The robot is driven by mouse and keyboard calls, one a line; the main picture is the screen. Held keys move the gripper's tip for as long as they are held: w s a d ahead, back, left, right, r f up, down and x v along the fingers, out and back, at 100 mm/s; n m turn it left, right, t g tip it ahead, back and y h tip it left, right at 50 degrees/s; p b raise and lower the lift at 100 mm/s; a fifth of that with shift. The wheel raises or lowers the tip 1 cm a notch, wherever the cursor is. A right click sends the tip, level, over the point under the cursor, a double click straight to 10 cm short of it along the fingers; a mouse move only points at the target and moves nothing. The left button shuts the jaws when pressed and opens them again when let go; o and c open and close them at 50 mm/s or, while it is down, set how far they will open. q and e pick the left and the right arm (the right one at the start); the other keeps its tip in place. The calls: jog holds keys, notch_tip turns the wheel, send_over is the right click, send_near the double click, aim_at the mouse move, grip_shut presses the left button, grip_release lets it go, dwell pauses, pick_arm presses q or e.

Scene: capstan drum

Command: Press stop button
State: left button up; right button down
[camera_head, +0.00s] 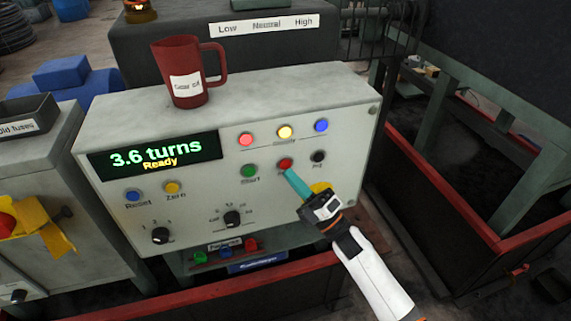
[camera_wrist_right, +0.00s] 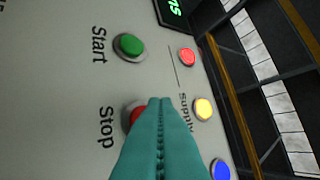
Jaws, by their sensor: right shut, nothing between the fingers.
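The stop button is red (camera_head: 285,163) and sits on the grey control panel (camera_head: 240,190), between the green start button (camera_head: 249,171) and a black button marked "Jog" (camera_head: 318,156). My right gripper (camera_head: 289,174) is shut and empty, with its teal fingertips at the stop button. In the right wrist view the fingers (camera_wrist_right: 158,130) cover much of the red stop button (camera_wrist_right: 131,113), whose left part shows beside the "Stop" label. I cannot tell whether the tips touch it. My left gripper is not in view.
Red (camera_head: 246,139), yellow (camera_head: 285,132) and blue (camera_head: 321,125) supply lights sit above. The display (camera_head: 155,154) reads "3.6 turns, Ready". A red mug (camera_head: 183,75) stands on the panel's top. Blue and yellow buttons and two black knobs are at lower left.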

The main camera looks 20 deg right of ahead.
jog(key=shift+s+d+p, duration=0.1)
jog(key=shift+s+p, duration=0.6)
jog(key=shift+s, duration=1.7)
jog(key=s+d+f+m+g+h, duration=0.2)
jog(key=f+m+h, duration=0.25)
jog(key=f, duration=0.75)
jog(key=s+d+f+m+g+h, duration=0.25)
jog(key=f+m, duration=0.35)
jog(key=f, duration=0.5)
jog(key=s+d+f+m+g+h, duration=0.15)
jog(key=f+m+h, duration=0.35)
jog(key=f, duration=0.7)
jog(key=s+f+m+g+h, duration=0.1)
jog(key=s+f+m+g, duration=0.4)
jog(key=s+f, duration=0.85)
jog(key=s+d+f+m+g, duration=0.1)
jog(key=s+f+g, duration=0.3)
jog(key=s, duration=0.7)
jog(key=s+f+m+g+h, duration=0.1)
jog(key=s+f+m+g, duration=0.1)
jog(key=s, duration=0.9)
jog(key=shift+d+f+m+g, duration=0.35)
jog(key=shift+f+g, duration=0.55)
jog(key=shift+f, duration=0.05)
